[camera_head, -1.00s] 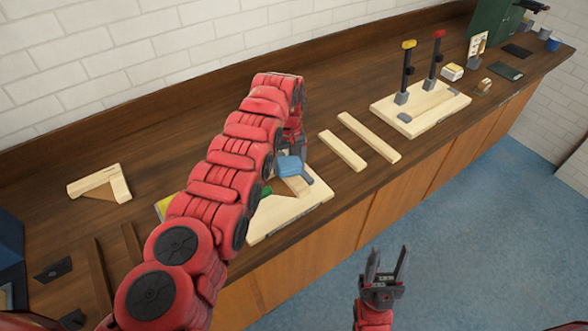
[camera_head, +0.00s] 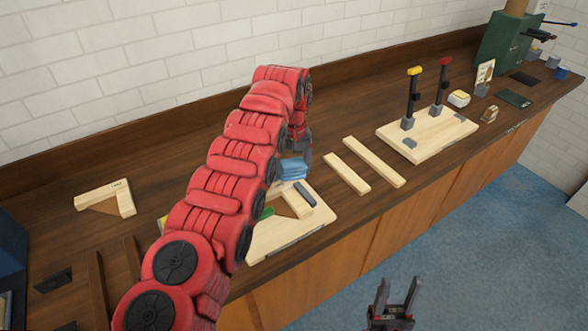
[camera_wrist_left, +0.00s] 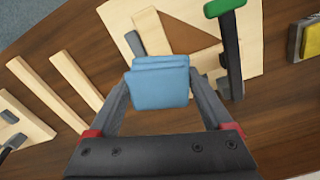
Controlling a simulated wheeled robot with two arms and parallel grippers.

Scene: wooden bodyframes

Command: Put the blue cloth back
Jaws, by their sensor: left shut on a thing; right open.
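The blue cloth (camera_head: 293,169) is a small folded pad. My left gripper (camera_wrist_left: 160,85) is shut on the cloth, which sits between its two fingers in the left wrist view (camera_wrist_left: 160,88). In the head view my left arm hides most of that gripper. The cloth is at the back edge of a pale wooden board (camera_head: 318,216), which carries a wooden frame piece and a green-handled clamp (camera_wrist_left: 228,35). I cannot tell how high the cloth is above the surface. My right gripper (camera_head: 393,295) is open and empty, in front of the bench over the blue floor.
Two loose wooden strips (camera_head: 372,163) lie right of the board. Further right is a second board (camera_head: 440,140) with yellow- and red-topped clamps. A wooden corner piece (camera_head: 105,198) lies at the left. A yellow and grey block (camera_wrist_left: 306,40) is beside the first board. Bare bench lies behind.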

